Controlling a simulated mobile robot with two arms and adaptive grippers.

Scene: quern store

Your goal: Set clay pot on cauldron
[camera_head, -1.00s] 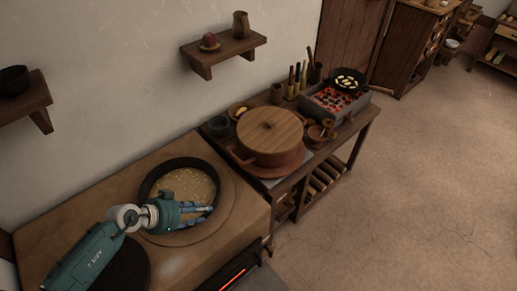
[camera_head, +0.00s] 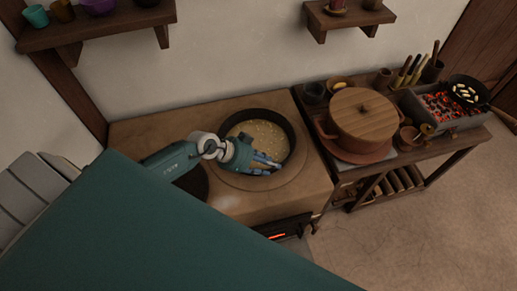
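The clay pot (camera_head: 336,136) is reddish brown with side handles and a round wooden lid (camera_head: 363,114). It stands upright on a round clay base on the side table, right of the stove. The cauldron (camera_head: 231,120) is a wide dark round vessel set into the stove top, with pale yellowish contents. My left gripper (camera_head: 272,164) is over the cauldron's near right part, apart from the clay pot. Its blue fingers look spread and hold nothing. My arm hides a little of the cauldron's near left rim. My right gripper is not in view.
The clay stove (camera_head: 150,128) has a glowing opening in front. On the side table (camera_head: 440,150) are small bowls, upright utensils, and a brazier (camera_head: 437,107) with a pan (camera_head: 468,91). Wall shelves (camera_head: 95,27) hang above. A large teal part of mine blocks the lower left.

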